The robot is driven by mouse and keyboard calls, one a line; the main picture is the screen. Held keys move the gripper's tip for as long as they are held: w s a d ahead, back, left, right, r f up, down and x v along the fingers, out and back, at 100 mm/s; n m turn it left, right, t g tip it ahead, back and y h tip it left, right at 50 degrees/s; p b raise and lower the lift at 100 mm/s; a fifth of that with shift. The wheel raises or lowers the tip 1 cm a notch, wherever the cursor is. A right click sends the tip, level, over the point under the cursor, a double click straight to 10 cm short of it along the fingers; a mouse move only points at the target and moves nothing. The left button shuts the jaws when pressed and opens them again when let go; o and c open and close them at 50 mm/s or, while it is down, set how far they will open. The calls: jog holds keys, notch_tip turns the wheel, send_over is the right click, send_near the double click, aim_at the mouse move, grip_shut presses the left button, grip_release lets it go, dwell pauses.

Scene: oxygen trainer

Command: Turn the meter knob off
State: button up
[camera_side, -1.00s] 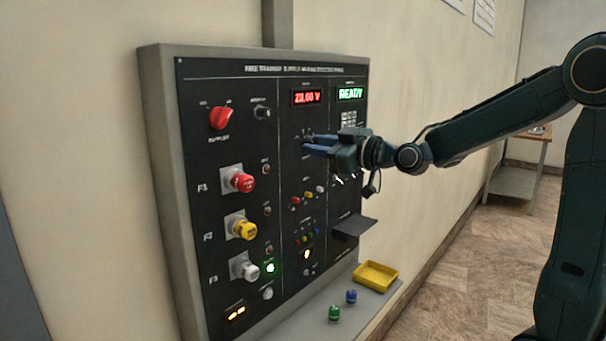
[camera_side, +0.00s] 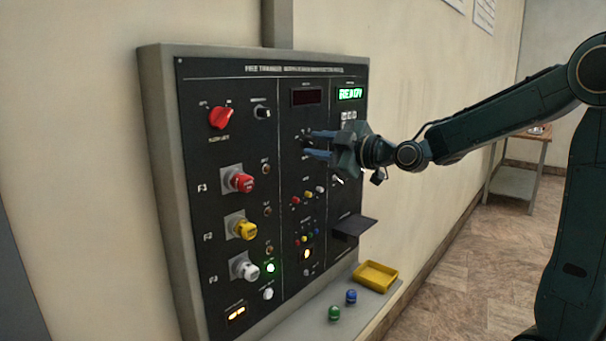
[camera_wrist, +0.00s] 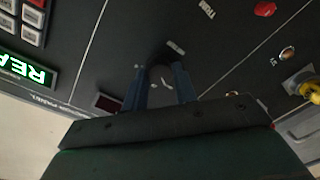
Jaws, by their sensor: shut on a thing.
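The dark meter knob (camera_side: 305,142) sits on the panel below the meter display (camera_side: 307,97), which is dark. My gripper (camera_side: 310,144) reaches it from the right with its two blue fingers, one above the other, and is shut on the knob. In the wrist view the knob (camera_wrist: 160,58) shows between the fingertips, partly hidden in shadow. The dark display (camera_wrist: 108,102) also shows there, to the left of the fingers. The knob's pointer is too small to read.
A green READY display (camera_side: 350,93) is lit at upper right. A red selector (camera_side: 221,117) and the red, yellow and white buttons are at left. A small shelf (camera_side: 354,227) juts out below my gripper. A yellow tray (camera_side: 376,275) stands on the ledge.

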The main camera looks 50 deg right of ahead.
jog(key=o, duration=1)
jog(key=shift+s, duration=0.1)
jog(key=shift+s+d+r, duration=0.1)
jog(key=shift+s+d, duration=0.05)
jog(key=shift+s, duration=3.25)
jog(key=shift+s+d+r, duration=0.1)
jog(key=shift+s+d, duration=0.05)
jog(key=shift+s, duration=3.25)
